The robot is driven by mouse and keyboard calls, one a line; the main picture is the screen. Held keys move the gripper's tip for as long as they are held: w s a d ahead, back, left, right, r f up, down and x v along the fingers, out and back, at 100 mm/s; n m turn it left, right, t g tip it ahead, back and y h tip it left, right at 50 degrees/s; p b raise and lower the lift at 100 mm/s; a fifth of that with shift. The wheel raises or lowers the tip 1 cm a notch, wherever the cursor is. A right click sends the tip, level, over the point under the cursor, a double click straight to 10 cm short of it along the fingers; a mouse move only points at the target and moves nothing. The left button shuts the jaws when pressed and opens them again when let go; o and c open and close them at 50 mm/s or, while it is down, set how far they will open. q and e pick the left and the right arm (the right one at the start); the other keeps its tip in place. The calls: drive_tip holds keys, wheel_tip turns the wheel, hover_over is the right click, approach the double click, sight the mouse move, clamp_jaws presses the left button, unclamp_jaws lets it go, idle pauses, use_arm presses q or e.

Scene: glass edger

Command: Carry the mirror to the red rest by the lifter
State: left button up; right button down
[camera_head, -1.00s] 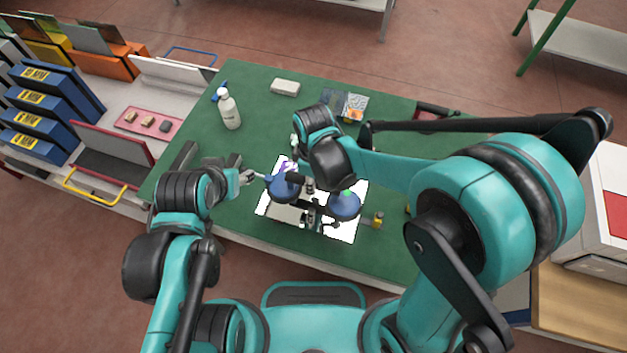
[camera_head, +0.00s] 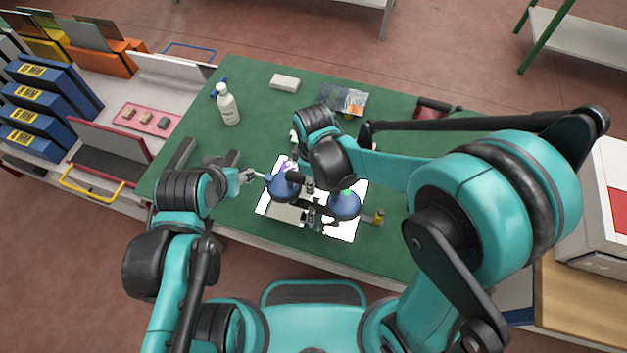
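The mirror (camera_head: 345,225) is a bright white sheet lying at the front middle of the green table, reflecting parts above it. A lifter with two round blue cups (camera_head: 343,206) stands over it. My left gripper (camera_head: 259,176) is at the mirror's left side, close to the left blue cup; its fingers are too small to read. My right arm reaches over the mirror from the right and hides part of the lifter; its gripper (camera_head: 308,186) is by the lifter's middle, and its grip is unclear.
A white bottle (camera_head: 229,106), a pale block (camera_head: 285,83) and a shiny flat packet (camera_head: 345,100) stand farther back on the green table (camera_head: 260,110). A small yellow-capped item (camera_head: 378,217) is right of the mirror. Racks and a pink tray (camera_head: 148,122) are at left.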

drive_tip(key=shift+f+b, duration=0.3)
drive_tip(key=shift+b, duration=0.05)
drive_tip(key=c, duration=1.2)
unclamp_jaws()
drive_tip(key=shift+o, duration=0.2)
wheel_tip(320, 180, up, 12)
drive_tip(key=s+d+m+t, duration=0.2)
drive_tip(key=d+m+t, duration=0.1)
drive_tip(key=d+m, duration=0.4)
drive_tip(key=s+d+m+t+b, duration=0.1)
drive_tip(key=s+d+m+t, duration=0.2)
drive_tip(key=d+m, duration=0.4)
drive_tip(key=d+t, duration=0.1)
drive_tip(key=d, duration=0.2)
drive_tip(key=shift+d+f+b, duration=0.2)
drive_tip(key=shift+d+b, duration=0.1)
drive_tip(key=shift+d, duration=0.1)
